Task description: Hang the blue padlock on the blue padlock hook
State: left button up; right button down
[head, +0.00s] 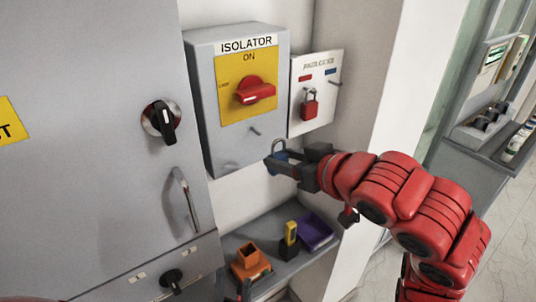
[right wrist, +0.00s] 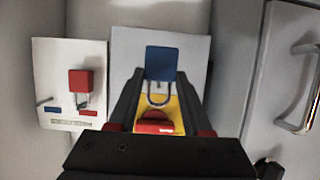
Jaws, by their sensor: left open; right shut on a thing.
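My right gripper (head: 292,170) is shut on the blue padlock (head: 277,162), below and in front of the isolator box. The padlock's shackle points up in the head view. In the right wrist view, which is upside down, the blue padlock (right wrist: 161,63) shows between the fingers (right wrist: 158,85), with its silver shackle towards the picture's bottom. The empty blue padlock hook (head: 337,83) sticks out by the blue label on the white padlock board; it also shows in the right wrist view (right wrist: 45,101). The padlock is apart from it.
A red padlock (head: 310,105) hangs on the board's other hook. The isolator box (head: 230,130) has a red knob (head: 256,92) and a protruding peg. A shelf (head: 275,268) below holds an orange holder, a yellow-and-black item and a purple tray. A grey cabinet stands left.

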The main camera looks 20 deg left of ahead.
jog(key=s+d+r+b, duration=0.1)
jog(key=s+d+b, duration=0.1)
jog(key=s+d, duration=0.4)
jog(key=shift+s+d+r+b, duration=0.15)
jog(key=shift+s+d+b, duration=0.2)
jog(key=shift+d, duration=0.8)
jog(key=shift+d, duration=0.1)
jog(key=s+d, duration=0.4)
jog(key=d, duration=0.1)
jog(key=shift+d+b, duration=0.2)
jog(key=shift+b, duration=0.25)
jog(key=shift+s, duration=0.1)
dwell(0.8)
